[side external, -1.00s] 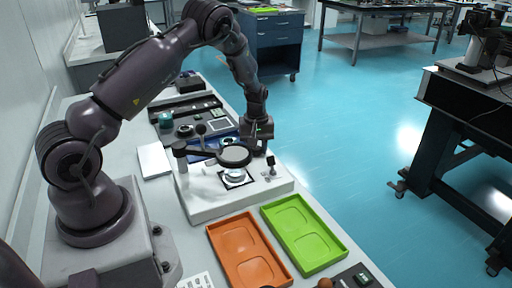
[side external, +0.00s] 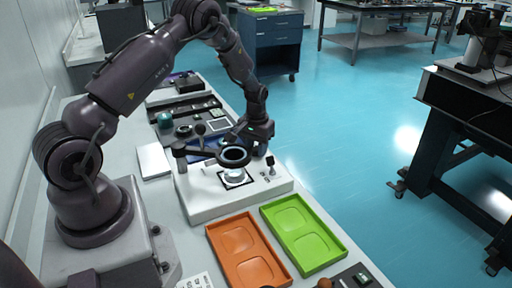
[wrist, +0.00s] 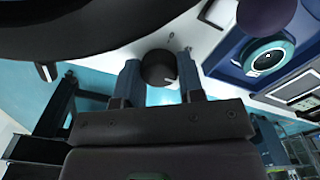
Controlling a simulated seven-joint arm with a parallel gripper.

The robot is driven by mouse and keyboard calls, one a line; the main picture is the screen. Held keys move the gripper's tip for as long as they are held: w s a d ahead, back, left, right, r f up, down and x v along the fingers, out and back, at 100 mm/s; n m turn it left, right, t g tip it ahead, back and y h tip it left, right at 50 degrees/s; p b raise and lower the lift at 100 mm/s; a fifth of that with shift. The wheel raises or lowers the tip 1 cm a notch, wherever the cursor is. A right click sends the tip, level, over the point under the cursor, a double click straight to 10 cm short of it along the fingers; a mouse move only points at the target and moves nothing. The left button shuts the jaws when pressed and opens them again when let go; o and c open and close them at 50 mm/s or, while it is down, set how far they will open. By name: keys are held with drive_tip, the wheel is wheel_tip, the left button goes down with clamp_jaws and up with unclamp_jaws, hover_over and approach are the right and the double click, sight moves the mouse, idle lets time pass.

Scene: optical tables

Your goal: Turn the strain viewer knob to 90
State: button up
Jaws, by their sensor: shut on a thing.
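The strain viewer is a white box base (side external: 205,205) with a round dark ring (side external: 221,165) held over a lit square stage (side external: 236,184). In the wrist view its black round knob (wrist: 158,68) sits between the two fingers of my gripper (wrist: 158,62). My gripper is shut on the knob. In the side view my gripper (side external: 256,146) is just behind and right of the ring, and the knob is hidden there. The knob's angle and any scale numbers cannot be read. A large dark curved part fills the top left of the wrist view.
An orange tray (side external: 240,240) and a green tray (side external: 300,228) lie in front of the base. A small black upright part (side external: 270,162) stands at the base's right. A white pad (side external: 154,160) and several instruments lie left and behind. Open floor is to the right.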

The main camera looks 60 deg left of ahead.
sight(256, 148)
drive_tip(key=shift+r, duration=0.1)
idle(0.3)
drive_tip(key=o, duration=0.9)
wheel_tip(256, 148, up, 13)
drive_tip(key=shift+f, duration=0.1)
